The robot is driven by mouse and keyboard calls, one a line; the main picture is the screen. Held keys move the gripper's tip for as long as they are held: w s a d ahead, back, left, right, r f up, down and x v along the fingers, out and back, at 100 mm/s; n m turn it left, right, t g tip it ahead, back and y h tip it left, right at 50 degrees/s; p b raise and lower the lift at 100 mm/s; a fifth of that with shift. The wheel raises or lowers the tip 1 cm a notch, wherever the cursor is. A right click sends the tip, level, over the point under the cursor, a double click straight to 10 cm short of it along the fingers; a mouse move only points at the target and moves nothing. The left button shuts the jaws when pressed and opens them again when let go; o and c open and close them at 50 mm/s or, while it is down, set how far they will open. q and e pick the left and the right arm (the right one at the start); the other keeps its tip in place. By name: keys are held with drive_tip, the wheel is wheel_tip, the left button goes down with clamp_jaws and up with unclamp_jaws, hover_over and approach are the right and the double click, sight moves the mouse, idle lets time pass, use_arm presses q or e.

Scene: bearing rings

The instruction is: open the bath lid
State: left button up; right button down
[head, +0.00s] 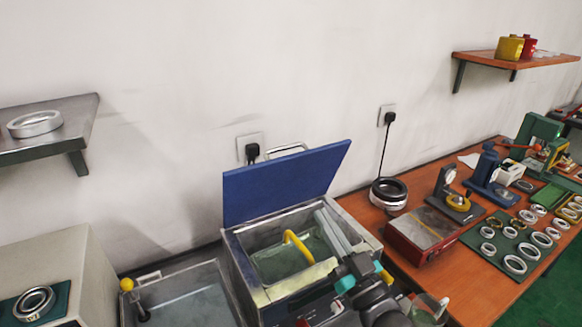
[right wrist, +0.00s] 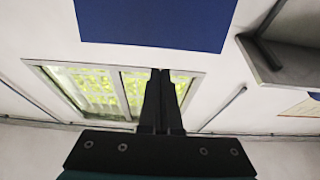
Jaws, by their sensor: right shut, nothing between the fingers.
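The blue bath lid (head: 285,185) stands raised and tilted back at the rear of the metal bath (head: 238,262), with its handle (head: 287,149) showing above its top edge. The bath's opening is uncovered. My right gripper (head: 323,214) is over the right side of the bath, in front of the lid and apart from it. Its fingers are together and empty. In the right wrist view the shut fingers (right wrist: 160,98) point up, with the blue lid (right wrist: 155,20) beyond them. My left gripper is not in view.
A basket with a yellow handle (head: 298,246) sits inside the bath. An open tank (head: 185,295) with a yellow-knobbed lever (head: 127,284) stands to the left. The wooden bench (head: 455,275) at right carries a red-sided device (head: 420,236), a dark ring stack (head: 388,193) and several rings.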

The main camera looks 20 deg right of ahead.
sight(288, 160)
drive_tip(key=p+x, duration=0.1)
drive_tip(key=x, duration=1)
drive_tip(key=shift+w+r+p, duration=0.2)
drive_tip(key=shift+w+p, duration=0.05)
drive_tip(key=shift+p, duration=0.05)
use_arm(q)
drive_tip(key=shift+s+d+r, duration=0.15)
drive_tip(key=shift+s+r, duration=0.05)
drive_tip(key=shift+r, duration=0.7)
use_arm(e)
drive_tip(key=shift+w+a+r, duration=0.1)
drive_tip(key=shift+w+r, duration=0.1)
drive_tip(key=shift+w, duration=0.4)
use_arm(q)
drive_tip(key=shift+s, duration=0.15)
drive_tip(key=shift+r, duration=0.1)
